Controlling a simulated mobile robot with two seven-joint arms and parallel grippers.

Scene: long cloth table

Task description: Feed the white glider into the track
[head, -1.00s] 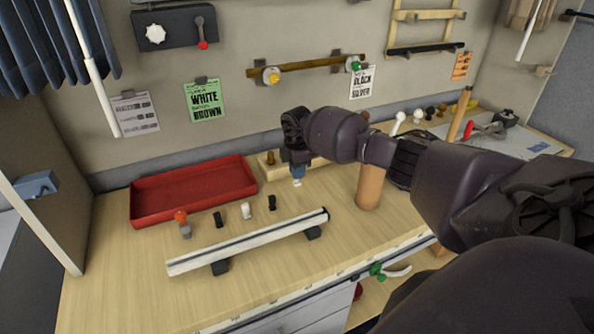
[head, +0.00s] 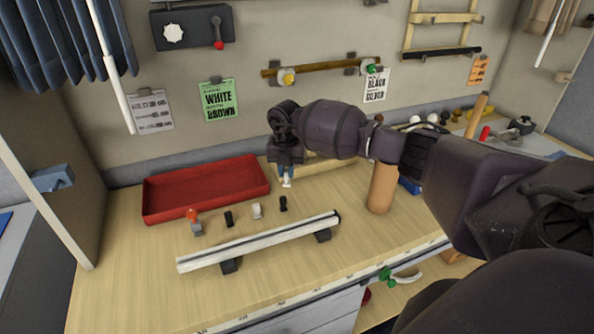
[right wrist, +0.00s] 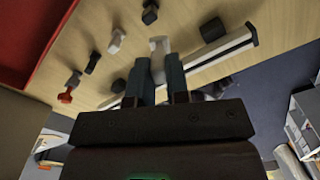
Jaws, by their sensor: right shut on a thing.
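The long white track (head: 255,243) lies slantwise on the wooden table, raised on dark blocks, with a black piece at its right end. My right gripper (head: 287,176) is above the table behind the track. It is shut on the white glider (right wrist: 158,46), which sticks out beyond the fingertips; its tip also shows in the head view (head: 287,184). The glider is apart from the track in the head view. In the right wrist view the fingers (right wrist: 158,75) hide part of the glider, and part of the track (right wrist: 232,43) shows beyond. My left gripper is out of view.
A row of small pieces stands behind the track: one red-topped (head: 194,220), a black one (head: 229,219), a whitish one (head: 257,210) and another black one (head: 283,203). A red tray (head: 206,190) is at the left; a brown cylinder (head: 381,188) stands at the right.

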